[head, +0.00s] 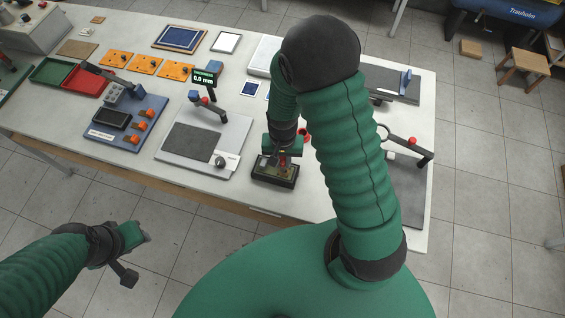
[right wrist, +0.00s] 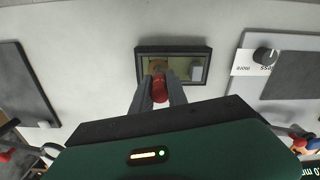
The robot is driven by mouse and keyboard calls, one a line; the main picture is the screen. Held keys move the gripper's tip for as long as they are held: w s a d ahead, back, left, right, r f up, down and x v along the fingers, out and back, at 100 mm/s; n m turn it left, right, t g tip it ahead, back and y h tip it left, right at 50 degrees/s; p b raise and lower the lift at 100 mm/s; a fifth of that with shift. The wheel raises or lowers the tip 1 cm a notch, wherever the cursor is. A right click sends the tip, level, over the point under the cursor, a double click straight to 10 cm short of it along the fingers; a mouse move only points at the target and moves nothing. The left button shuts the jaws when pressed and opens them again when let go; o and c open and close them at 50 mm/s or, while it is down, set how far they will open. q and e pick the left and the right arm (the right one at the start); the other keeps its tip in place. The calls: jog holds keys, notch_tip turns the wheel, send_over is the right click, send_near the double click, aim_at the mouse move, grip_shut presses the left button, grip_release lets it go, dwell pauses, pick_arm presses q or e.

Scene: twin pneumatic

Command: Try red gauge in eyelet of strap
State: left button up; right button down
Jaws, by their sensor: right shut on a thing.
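My right gripper (right wrist: 158,92) is shut on a red gauge (right wrist: 160,89), a short red cylinder between its fingertips. In the head view this gripper (head: 277,158) points down over a small black box (head: 272,182) near the table's front edge. In the right wrist view the black box (right wrist: 209,50) has an olive inside. A brown rounded piece (right wrist: 157,66), perhaps the strap's eyelet end, lies in it just beyond the gauge. I cannot tell whether gauge and eyelet touch. A pale grey block (right wrist: 196,71) is at the box's right. My left gripper (head: 136,240) hangs over the floor, away from the table.
A grey device with a dark pad (head: 192,143) and a "0.0 mm" display (head: 204,78) stands left of the box. Further left are a blue fixture (head: 126,122), orange plates (head: 145,64) and red (head: 86,80) and green trays (head: 52,71). My right arm hides part of the table.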

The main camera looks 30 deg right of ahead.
jog(key=shift+r+p, duration=2.25)
jog(key=shift+r, duration=0.4)
jog(key=shift+d, duration=0.1)
